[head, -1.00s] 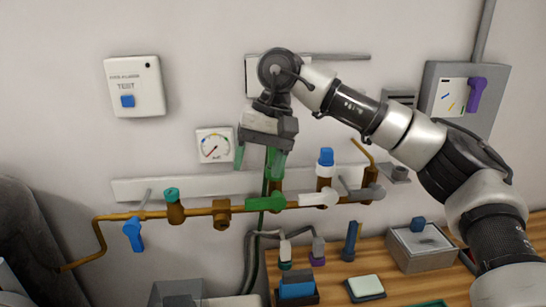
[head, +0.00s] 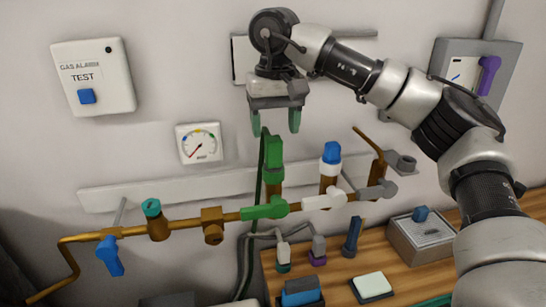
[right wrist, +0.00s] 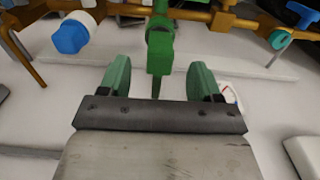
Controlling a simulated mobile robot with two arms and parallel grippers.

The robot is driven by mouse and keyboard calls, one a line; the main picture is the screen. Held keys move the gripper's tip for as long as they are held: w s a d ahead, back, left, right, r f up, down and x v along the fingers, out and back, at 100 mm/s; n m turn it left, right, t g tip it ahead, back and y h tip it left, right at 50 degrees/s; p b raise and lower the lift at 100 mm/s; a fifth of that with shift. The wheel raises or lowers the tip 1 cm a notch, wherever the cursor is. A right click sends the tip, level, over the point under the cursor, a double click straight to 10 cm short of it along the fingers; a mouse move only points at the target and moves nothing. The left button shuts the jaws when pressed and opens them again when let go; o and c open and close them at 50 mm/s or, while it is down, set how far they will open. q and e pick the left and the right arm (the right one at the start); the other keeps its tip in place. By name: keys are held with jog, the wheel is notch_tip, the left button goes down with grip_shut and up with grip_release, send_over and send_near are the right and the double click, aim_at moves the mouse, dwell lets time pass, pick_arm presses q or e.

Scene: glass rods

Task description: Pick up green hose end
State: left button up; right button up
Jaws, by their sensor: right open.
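The green hose end (head: 273,153) stands upright on a brown branch of the pipe, with a dark green hose (head: 261,180) beside it. My right gripper (head: 275,124) is open and empty just above the hose end in the head view, fingers pointing down. In the right wrist view the green hose end (right wrist: 160,48) appears between the two green fingers (right wrist: 117,76), with a gap on each side. Contact with either finger is not visible. My left gripper is not in view.
A blue-capped fitting (head: 331,160) stands right of the hose end. Valves with green (head: 265,210) and white (head: 322,201) handles sit on the pipe below. A gauge (head: 199,143) and gas alarm (head: 93,77) hang on the wall. The wooden bench (head: 335,265) holds several items.

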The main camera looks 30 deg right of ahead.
aim_at(273, 138)
jog(key=shift+f, duration=0.4)
jog(key=shift+w+f, duration=0.2)
jog(key=shift+f, duration=0.1)
jog(key=f+p, duration=0.1)
jog(key=f, duration=0.1)
jog(key=w+f+p, duration=0.1)
jog(key=f, duration=0.1)
jog(key=shift+d+f, duration=0.2)
jog(key=shift+f, duration=0.2)
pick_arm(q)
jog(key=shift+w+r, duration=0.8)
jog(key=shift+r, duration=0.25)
pick_arm(e)
jog(key=c, duration=0.4)
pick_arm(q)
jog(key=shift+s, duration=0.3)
pick_arm(e)
jog(key=c, duration=0.7)
